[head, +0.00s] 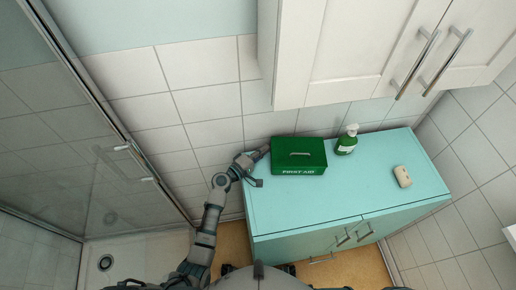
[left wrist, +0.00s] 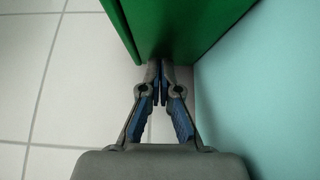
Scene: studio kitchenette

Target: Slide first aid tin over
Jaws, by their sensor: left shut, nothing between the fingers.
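The green first aid tin (head: 298,156) stands on the left part of the turquoise cabinet top, near the wall, with its handle and lettering visible. My left gripper (head: 266,149) is at the tin's left side. In the left wrist view my left gripper (left wrist: 160,66) is shut and empty, its fingertips at the lower edge of the green tin (left wrist: 185,25). They look touching or very close; I cannot tell which. My right gripper is not in view.
On the turquoise cabinet (head: 350,205), a green pump bottle (head: 346,142) stands right of the tin near the wall. White wall cupboards (head: 345,50) hang above. The top in front of the bottle is clear.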

